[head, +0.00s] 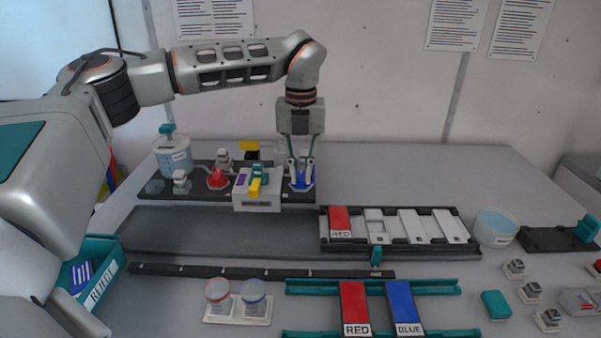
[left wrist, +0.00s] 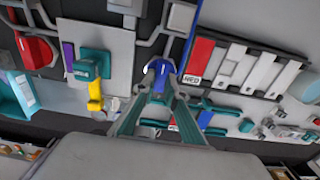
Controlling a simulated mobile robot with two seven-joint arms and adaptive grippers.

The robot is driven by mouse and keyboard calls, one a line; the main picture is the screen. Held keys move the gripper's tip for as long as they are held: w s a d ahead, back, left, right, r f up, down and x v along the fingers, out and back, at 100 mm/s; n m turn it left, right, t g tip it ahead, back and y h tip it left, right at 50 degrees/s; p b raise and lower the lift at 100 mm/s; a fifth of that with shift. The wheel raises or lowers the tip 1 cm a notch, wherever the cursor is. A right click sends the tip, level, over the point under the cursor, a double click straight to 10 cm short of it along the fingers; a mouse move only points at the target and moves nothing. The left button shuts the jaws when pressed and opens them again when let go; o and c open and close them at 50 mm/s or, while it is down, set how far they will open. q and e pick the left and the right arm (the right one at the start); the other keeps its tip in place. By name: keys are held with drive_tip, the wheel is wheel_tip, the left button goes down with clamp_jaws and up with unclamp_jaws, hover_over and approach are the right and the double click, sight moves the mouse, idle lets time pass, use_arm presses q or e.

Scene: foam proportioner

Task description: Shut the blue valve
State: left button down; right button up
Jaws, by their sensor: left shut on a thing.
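The blue valve (head: 302,184) stands at the right end of the dark proportioner board at the back of the table. My left gripper (head: 301,165) reaches down onto it from above, with its fingers on either side of the handle. In the left wrist view the blue valve (left wrist: 162,75) shows between the fingertips (left wrist: 157,90), and the gripper is shut on it. The fingers hide part of the handle, so its exact angle is hard to tell. My right gripper is not in view.
Left of the blue valve are a grey box (head: 257,200) with a yellow and teal lever, a red valve (head: 217,180) and a white tank (head: 173,157). A rack (head: 397,246) with a red card stands in front to the right. The far right back table is clear.

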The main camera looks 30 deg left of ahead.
sight(301, 177)
use_arm(q)
drive_tip(key=shift+w+r, duration=0.1)
idle(0.4)
drive_tip(key=c, duration=2)
unclamp_jaws()
drive_tip(key=shift+c, duration=0.2)
wheel_tip(301, 177, up, 12)
